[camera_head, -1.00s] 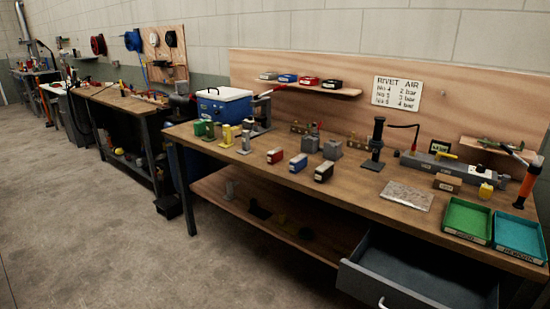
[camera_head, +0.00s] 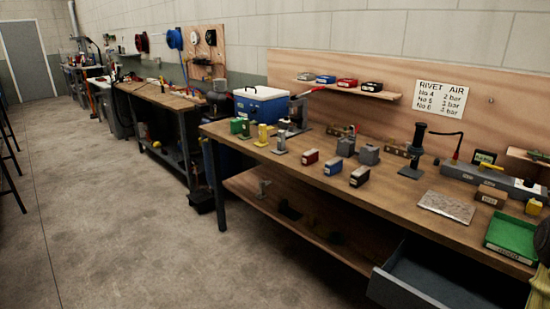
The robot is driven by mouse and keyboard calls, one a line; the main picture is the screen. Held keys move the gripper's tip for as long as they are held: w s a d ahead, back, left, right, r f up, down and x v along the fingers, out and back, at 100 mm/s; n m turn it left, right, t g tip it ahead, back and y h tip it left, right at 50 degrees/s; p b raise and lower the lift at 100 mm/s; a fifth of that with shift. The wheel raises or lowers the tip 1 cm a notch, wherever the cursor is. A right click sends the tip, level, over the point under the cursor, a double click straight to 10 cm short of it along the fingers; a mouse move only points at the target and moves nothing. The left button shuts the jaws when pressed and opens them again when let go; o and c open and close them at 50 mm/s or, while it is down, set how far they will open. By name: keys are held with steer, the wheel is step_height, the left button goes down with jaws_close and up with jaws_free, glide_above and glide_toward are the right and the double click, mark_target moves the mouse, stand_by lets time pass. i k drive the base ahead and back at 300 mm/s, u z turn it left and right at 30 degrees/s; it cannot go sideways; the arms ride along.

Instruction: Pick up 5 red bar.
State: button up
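A small red block (camera_head: 311,157) with a pale, unreadable end face stands on the wooden workbench (camera_head: 400,190), left of a similar blue block (camera_head: 329,166) and a black one (camera_head: 360,176). A red box (camera_head: 347,83) sits on the wall shelf (camera_head: 364,92) between a blue box (camera_head: 326,79) and a black box (camera_head: 372,86). I cannot make out a number 5 on any red thing. My gripper is not in view.
A drawer (camera_head: 400,288) stands open below the bench front. A green tray (camera_head: 512,236) is at the right end. A blue-and-white cooler (camera_head: 262,106) stands at the far left end. The concrete floor (camera_head: 130,230) to the left is clear.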

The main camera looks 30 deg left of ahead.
mark_target(311, 157)
steer(key=u, duration=2.25)
steer(key=i, duration=3.35)
steer(key=z, duration=1.5)
